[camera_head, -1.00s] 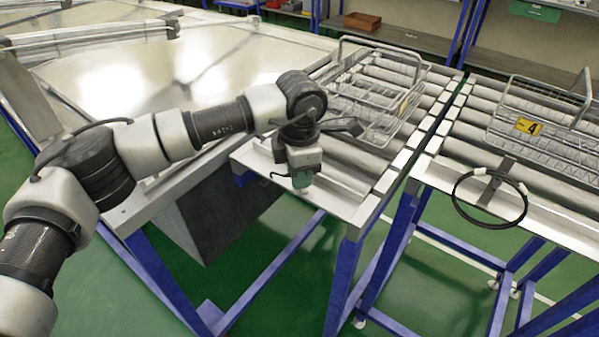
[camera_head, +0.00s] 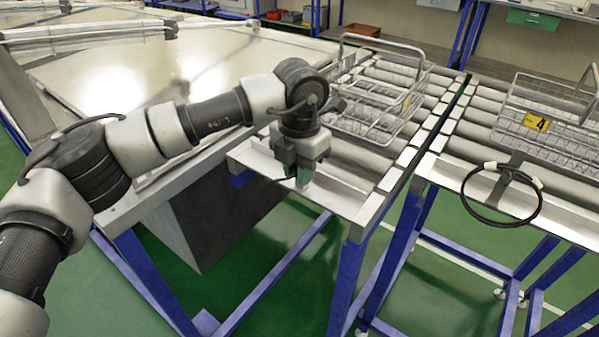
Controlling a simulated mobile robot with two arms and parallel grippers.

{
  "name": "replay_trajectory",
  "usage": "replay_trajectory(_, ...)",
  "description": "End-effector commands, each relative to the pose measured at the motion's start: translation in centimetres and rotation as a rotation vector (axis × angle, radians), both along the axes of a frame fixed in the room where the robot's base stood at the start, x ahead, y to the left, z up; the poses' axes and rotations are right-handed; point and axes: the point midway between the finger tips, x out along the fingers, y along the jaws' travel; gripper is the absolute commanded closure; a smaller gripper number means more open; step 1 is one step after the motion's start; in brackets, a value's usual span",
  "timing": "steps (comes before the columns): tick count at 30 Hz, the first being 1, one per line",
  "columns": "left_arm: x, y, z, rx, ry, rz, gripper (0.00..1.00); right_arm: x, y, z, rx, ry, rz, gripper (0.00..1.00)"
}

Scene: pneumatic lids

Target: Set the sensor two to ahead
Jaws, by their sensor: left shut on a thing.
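My left gripper (camera_head: 300,178) points down at the front edge of the left roller conveyor (camera_head: 338,205). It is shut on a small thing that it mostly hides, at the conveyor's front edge. This looks like a sensor, with a thin dark cable curving out at its left, but I cannot read a number on it or tell which way it faces. A similar dark sensor bracket (camera_head: 515,160) with a looped black cable (camera_head: 465,200) sits on the front edge of the right conveyor, apart from my gripper. My right gripper is out of view.
A wire basket (camera_head: 383,135) stands on the left conveyor behind my gripper. Another basket with a yellow "4" label (camera_head: 537,123) stands on the right conveyor. A wide metal table (camera_head: 130,75) lies at the left under my arm. Open floor is in front.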

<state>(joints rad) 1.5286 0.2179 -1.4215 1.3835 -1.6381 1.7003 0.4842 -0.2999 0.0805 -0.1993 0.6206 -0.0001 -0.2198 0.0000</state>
Motion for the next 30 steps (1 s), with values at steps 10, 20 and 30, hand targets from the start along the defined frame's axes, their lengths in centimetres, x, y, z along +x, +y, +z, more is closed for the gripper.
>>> replay_trajectory(10, -0.01, 0.0, 0.0, 0.001, 0.001, 0.047, 1.0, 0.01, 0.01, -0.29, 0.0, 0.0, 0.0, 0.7)
replay_trajectory(20, -0.01, 0.01, 0.01, 0.0, 0.0, 0.046, 0.71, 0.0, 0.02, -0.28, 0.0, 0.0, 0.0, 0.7)
replay_trajectory(30, -0.01, 0.01, 0.01, 0.0, 0.0, 0.046, 0.53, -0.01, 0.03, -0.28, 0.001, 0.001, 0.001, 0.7)
